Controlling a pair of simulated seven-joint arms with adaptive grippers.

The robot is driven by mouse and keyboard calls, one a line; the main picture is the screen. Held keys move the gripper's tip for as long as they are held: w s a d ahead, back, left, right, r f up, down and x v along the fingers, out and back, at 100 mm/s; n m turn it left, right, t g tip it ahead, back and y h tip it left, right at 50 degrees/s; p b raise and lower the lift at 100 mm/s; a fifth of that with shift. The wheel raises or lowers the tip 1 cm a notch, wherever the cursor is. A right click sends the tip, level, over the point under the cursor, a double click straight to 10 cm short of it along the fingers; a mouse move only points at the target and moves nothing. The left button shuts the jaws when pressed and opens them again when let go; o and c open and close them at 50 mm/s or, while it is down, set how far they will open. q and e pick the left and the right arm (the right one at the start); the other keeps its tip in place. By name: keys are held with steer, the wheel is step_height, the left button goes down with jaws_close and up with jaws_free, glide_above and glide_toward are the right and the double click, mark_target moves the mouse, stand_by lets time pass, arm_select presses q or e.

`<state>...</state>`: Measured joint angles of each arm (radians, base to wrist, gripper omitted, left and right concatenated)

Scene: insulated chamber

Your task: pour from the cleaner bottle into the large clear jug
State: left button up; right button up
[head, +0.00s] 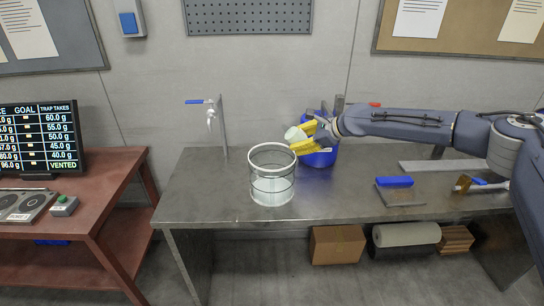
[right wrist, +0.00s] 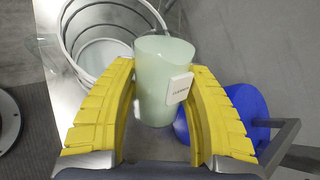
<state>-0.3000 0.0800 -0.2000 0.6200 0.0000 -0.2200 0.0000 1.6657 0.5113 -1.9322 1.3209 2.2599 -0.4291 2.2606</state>
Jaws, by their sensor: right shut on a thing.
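The pale green cleaner bottle (head: 295,134) is between the yellow fingers of my right gripper (head: 305,137), which is shut on it. In the right wrist view, the bottle (right wrist: 163,60) shows its open rim and a small white label. The large clear jug (head: 272,190) stands upright on the metal bench, left of and below the bottle. It has metal rings, and its lower part looks paler; I cannot tell surely whether that is liquid. The jug also shows behind the bottle in the right wrist view (right wrist: 100,50). No stream is visible. My left gripper is out of view.
A blue bin (head: 322,158) stands just behind my right gripper. A tap (head: 211,112) rises at the bench's back left. A blue block (head: 394,181) and a brush-like tool (head: 463,184) lie to the right. The bench (head: 210,190) is clear left of the jug.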

steer(key=shift+d+f+n+h, duration=0.25)
steer(key=shift+d+n+h, duration=0.1)
steer(key=shift+h, duration=0.55)
stand_by(1.3)
steer(key=shift+w+d+f+n+h, duration=0.1)
steer(key=shift+d+f+n+h, duration=0.15)
steer(key=shift+h, duration=0.55)
steer(key=shift+d+f+n+h, duration=0.1)
steer(key=shift+d+n+h, duration=0.15)
steer(key=shift+h, duration=0.55)
stand_by(1.3)
steer(key=shift+a+r+n+h, duration=0.35)
steer(key=shift+a+r+h, duration=0.25)
steer(key=shift+a+h, duration=0.15)
stand_by(1.2)
steer(key=shift+h, duration=0.25)
stand_by(0.7)
